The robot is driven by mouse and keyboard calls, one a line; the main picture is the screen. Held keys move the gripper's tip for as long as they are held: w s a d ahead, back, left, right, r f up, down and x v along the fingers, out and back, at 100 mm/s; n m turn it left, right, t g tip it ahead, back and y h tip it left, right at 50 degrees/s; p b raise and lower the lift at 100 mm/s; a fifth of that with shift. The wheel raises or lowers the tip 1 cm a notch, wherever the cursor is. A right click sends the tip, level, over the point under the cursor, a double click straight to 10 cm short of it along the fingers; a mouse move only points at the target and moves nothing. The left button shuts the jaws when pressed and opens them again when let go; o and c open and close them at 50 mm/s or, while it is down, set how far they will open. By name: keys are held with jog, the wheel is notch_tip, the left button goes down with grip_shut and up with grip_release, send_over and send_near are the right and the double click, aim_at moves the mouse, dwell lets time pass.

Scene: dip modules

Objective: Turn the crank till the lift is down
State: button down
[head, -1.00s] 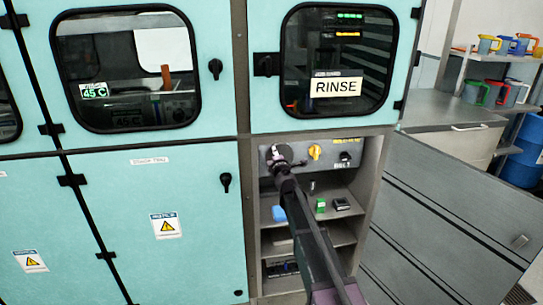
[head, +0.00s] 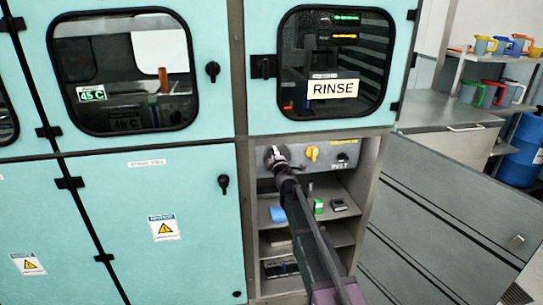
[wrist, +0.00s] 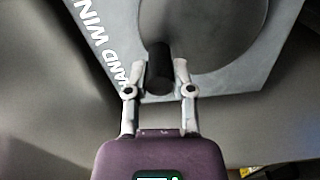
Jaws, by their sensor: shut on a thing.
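The crank is a dark grey disc (wrist: 215,30) with a black handle (wrist: 158,68) standing out from it, on a grey panel marked HAND WIN..., the rest of the lettering cut off. In the wrist view my gripper (wrist: 158,75) has its two fingers on either side of the handle, shut on it. In the head view my gripper (head: 272,158) is at the left of the control panel (head: 340,148), and my arm hides part of the crank. The lift cannot be made out clearly behind the dark RINSE window (head: 335,60).
A yellow knob (head: 312,153) and a black knob sit right of the crank. Shelves below hold a blue item (head: 278,214), a green item (head: 318,206) and a dark box (head: 339,204). A large grey panel (head: 450,215) slants at the right.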

aim_at(283, 150)
jog(key=shift+d+m, duration=0.35)
jog(key=shift+m, duration=0.05)
jog(key=shift+w+d+r+m, duration=0.1)
jog(key=shift+d+m, duration=0.3)
jog(key=shift+m, duration=0.8)
jog(key=shift+w+d+r+m, duration=0.1)
jog(key=shift+d+m, duration=0.3)
jog(key=shift+m, duration=0.8)
jog(key=m, duration=0.1)
jog(key=d+m, duration=0.1)
jog(key=m, duration=0.1)
jog(key=shift+w+f, duration=0.2)
jog(key=shift+w+d+f+m, duration=0.1)
jog(key=shift+d+m, duration=0.05)
jog(key=shift+m, duration=0.5)
jog(key=shift+w+d+f+m, duration=0.1)
jog(key=shift+d+m, duration=0.05)
jog(key=shift+m, duration=0.5)
jog(key=shift+c, duration=2.4)
grip_release()
jog(key=shift+a, duration=0.1)
